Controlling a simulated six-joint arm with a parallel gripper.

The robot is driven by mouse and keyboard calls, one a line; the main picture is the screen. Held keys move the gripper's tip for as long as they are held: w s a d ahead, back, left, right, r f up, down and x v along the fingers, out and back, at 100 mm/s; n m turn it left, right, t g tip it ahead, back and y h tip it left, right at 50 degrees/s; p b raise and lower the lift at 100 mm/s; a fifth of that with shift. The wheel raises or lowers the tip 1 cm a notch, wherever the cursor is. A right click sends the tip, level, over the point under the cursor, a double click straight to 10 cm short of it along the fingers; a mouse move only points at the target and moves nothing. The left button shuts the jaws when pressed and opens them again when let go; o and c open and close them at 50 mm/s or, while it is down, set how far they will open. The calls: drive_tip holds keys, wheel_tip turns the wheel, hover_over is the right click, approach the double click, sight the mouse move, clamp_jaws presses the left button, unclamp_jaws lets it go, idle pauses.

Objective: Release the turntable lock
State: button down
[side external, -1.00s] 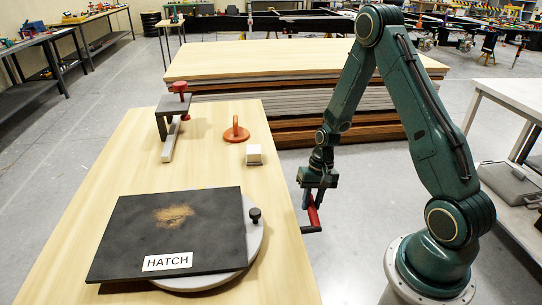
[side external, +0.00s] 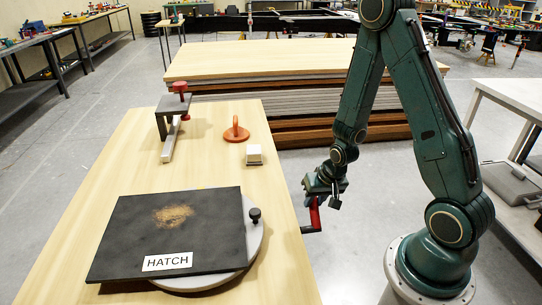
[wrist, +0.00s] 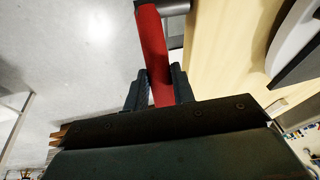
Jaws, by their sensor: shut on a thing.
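A red lever (side external: 315,218) stands at the right edge of the workbench. A short dark shaft (side external: 309,230) runs from its lower end toward the bench edge. My gripper (side external: 318,195) is shut on the upper part of the lever. In the wrist view the red lever (wrist: 150,40) passes between the two dark fingers of my gripper (wrist: 158,86). The round grey turntable (side external: 253,245) lies on the bench under a black panel labelled HATCH (side external: 120,235), which hides most of it. A black knob (side external: 255,215) stands at the turntable's right rim.
Stacked boards (side external: 290,65) lie behind.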

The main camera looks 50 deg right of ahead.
sight(317, 204)
idle(0.4)
drive_tip(key=c, duration=1.2)
unclamp_jaws()
drive_tip(key=shift+o, duration=0.2)
drive_tip(key=shift+r, duration=0.15)
drive_tip(key=shift+v, duration=1.35)
wheel_tip(317, 204, up, 7)
